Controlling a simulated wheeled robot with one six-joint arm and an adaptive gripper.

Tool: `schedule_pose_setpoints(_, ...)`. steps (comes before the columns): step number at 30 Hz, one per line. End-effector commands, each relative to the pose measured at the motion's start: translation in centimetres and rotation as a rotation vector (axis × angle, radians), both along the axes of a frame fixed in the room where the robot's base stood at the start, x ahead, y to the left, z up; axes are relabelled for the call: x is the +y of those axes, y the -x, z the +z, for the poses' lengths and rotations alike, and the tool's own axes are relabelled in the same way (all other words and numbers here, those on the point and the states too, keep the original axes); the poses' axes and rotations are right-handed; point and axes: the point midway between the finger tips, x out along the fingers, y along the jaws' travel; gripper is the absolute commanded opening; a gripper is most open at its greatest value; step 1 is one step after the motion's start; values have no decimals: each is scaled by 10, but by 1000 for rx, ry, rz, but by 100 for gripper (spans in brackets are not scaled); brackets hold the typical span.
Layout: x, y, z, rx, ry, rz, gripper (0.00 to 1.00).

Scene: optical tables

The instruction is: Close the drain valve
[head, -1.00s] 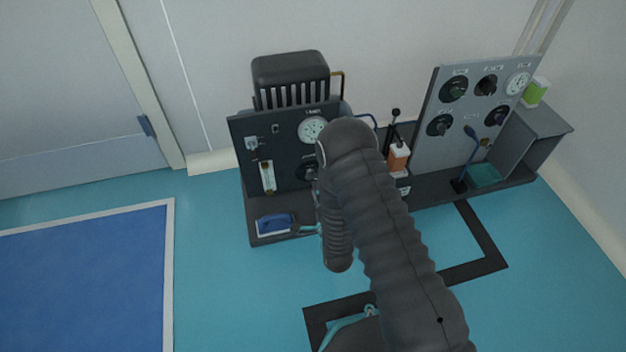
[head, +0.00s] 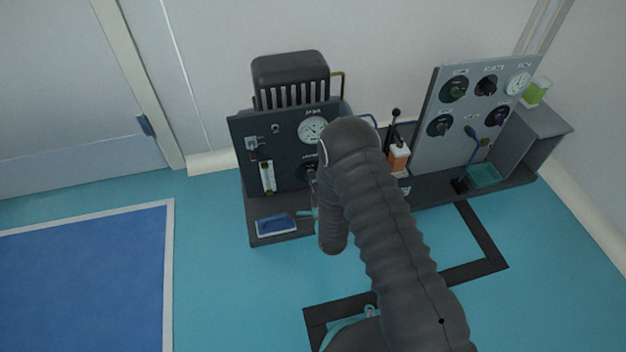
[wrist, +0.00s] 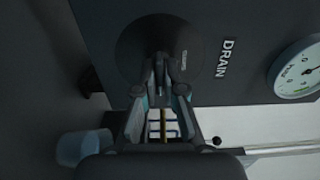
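The drain valve (wrist: 135,45) is a dark round knob on a dark panel, beside the label DRAIN (wrist: 224,58) in the wrist view. A small pale marking sits on its right part. My gripper (wrist: 161,72) is at the knob's middle, its fingertips close together. The knob's raised handle is mostly hidden behind them, so I cannot tell whether they clasp it. In the head view the dark panel (head: 245,170) shows at the middle left. My arm hides most of the valve there, and only a little of my gripper (head: 313,190) shows beside the arm.
A pressure gauge (wrist: 297,72) is right of the valve in the wrist view. A blue tray (head: 276,225) lies on the ledge below the panel. An orange and white bottle (head: 398,158) and a grey panel (head: 430,105) with several knobs stand to the right. The floor at left is clear.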

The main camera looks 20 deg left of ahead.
Motion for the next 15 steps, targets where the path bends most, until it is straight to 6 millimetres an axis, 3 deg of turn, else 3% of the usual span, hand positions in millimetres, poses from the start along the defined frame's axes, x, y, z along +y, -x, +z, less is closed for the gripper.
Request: schedule_pose_setpoints(15, 0, 0, -3, -69, 111, 0, 0)
